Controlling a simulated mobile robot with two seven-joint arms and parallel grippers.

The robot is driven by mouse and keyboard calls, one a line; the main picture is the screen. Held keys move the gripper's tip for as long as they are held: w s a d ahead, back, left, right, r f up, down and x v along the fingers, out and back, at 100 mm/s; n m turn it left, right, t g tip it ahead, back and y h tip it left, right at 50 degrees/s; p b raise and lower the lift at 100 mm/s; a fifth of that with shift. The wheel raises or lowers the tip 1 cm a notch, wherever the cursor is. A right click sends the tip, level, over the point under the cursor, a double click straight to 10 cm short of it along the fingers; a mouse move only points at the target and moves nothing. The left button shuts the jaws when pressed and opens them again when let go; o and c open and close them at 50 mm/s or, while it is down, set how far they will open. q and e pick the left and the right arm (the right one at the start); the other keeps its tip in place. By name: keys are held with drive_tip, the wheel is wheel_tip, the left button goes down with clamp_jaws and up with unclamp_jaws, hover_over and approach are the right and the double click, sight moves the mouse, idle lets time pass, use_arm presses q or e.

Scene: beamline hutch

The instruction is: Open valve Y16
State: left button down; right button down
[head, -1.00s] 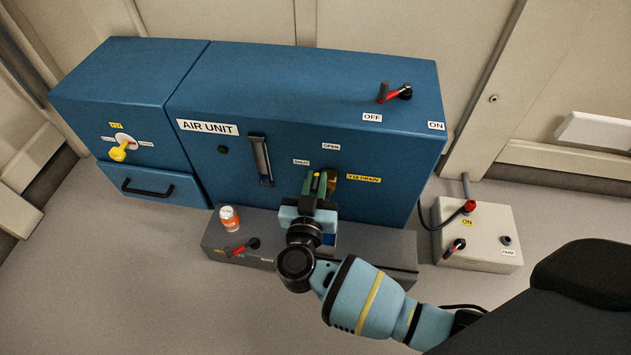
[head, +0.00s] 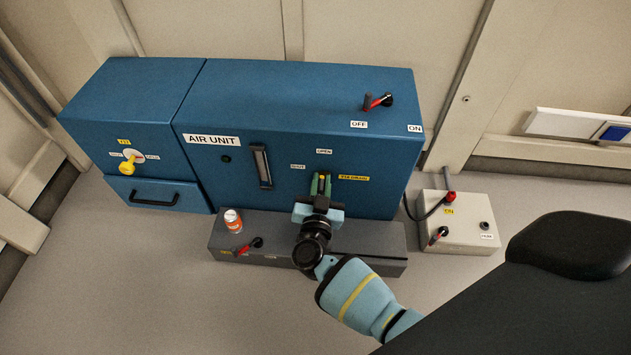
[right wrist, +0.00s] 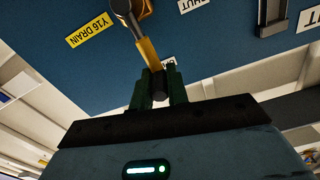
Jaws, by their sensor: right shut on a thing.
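The valve Y16 (right wrist: 122,6) is on the front of the blue air unit, beside its yellow Y16 DRAIN label (head: 354,178). Its yellow lever (right wrist: 147,52) runs from the pivot towards a partly hidden white label in the right wrist view. In the head view the OPEN label (head: 324,151) is just above my right gripper (head: 321,182), and the SHUT label (head: 298,167) is to its upper left. My right gripper, also in the right wrist view (right wrist: 160,88), has its green fingers shut on the lever's end. The gripper hides most of the valve in the head view. My left gripper is out of view.
A low grey box (head: 365,240) stands below the unit, with an orange-and-white container (head: 233,221) and a red lever (head: 249,246). The yellow handle (head: 128,165) is left. A red switch lever (head: 378,101) is on top. A pale box (head: 458,234) stands right.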

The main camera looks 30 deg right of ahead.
sight(321, 192)
idle(0.3)
drive_tip(key=c, duration=1.4)
unclamp_jaws()
drive_tip(key=shift+s, duration=0.1)
drive_tip(key=shift+o, duration=0.2)
drive_tip(key=p+v, duration=0.2)
drive_tip(key=v, duration=0.5)
drive_tip(key=shift+s+a, duration=0.2)
drive_tip(key=shift+s, duration=0.15)
